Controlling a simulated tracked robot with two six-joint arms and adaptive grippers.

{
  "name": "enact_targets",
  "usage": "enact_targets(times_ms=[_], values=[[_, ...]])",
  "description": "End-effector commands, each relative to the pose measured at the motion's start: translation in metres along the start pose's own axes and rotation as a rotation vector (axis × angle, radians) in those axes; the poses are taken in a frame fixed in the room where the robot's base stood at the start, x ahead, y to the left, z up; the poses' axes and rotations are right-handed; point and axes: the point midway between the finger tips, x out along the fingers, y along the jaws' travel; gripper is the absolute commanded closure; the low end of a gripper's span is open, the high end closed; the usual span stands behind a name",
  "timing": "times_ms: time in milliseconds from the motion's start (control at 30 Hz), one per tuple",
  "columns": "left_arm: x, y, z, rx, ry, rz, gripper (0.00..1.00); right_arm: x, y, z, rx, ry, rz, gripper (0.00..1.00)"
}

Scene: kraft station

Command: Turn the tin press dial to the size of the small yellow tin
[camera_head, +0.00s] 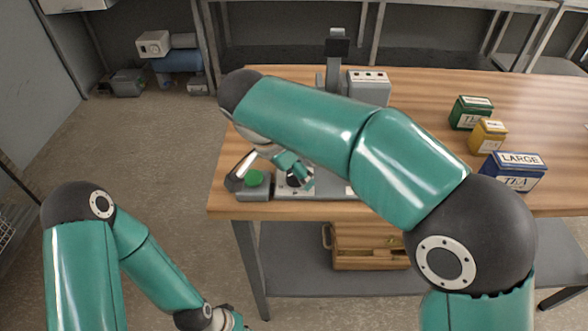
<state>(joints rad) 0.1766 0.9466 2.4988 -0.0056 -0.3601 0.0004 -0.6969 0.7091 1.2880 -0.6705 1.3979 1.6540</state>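The tin press (337,50) is a grey machine with a column and a flat base near the table's left end. A green button (254,178) sits at its front left. My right arm crosses in front of the press and hides much of it. My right gripper (297,182) is low over the press base, mostly covered by my own wrist; its fingers cannot be made out. I cannot make out the dial. The small yellow tin (487,135) stands upright at the right, apart from both grippers. My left arm hangs low at the left, with its fingertips outside the picture.
A green tin (470,112) stands behind the yellow one, and a blue tin marked LARGE (514,170) stands in front. A grey box with a white label (369,86) is beside the press column. A wooden drawer box (370,262) sits under the table (420,95).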

Motion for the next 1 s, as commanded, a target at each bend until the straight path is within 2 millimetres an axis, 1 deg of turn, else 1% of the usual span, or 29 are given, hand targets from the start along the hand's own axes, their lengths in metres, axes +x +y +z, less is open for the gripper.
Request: enact_targets(times_ms=[133, 233, 367, 500, 633, 767, 1000], values=[[-0.001, 0.000, 0.000, 0.000, 0.000, 0.000, 1.00, -0.002, 0.000, 0.000, -0.001, 0.000, 0.000, 0.37], [-0.001, 0.000, 0.000, 0.000, 0.000, 0.000, 1.00, -0.009, 0.000, 0.000, 0.000, 0.001, -0.001, 0.37], [-0.001, 0.000, 0.000, 0.000, 0.000, 0.000, 1.00, -0.027, -0.001, 0.000, 0.001, 0.000, -0.003, 0.37], [0.000, 0.000, 0.000, 0.000, 0.000, 0.000, 1.00, -0.050, -0.001, 0.000, 0.001, -0.001, -0.003, 0.37], [0.000, 0.000, 0.000, 0.000, 0.000, 0.000, 1.00, -0.066, -0.001, 0.000, 0.000, 0.000, -0.001, 0.37], [0.000, 0.000, 0.000, 0.000, 0.000, 0.000, 1.00, -0.073, 0.000, 0.000, 0.000, -0.001, 0.001, 0.37], [0.000, 0.000, 0.000, 0.000, 0.000, 0.000, 1.00, -0.074, 0.000, 0.000, 0.000, -0.001, 0.001, 0.37]])
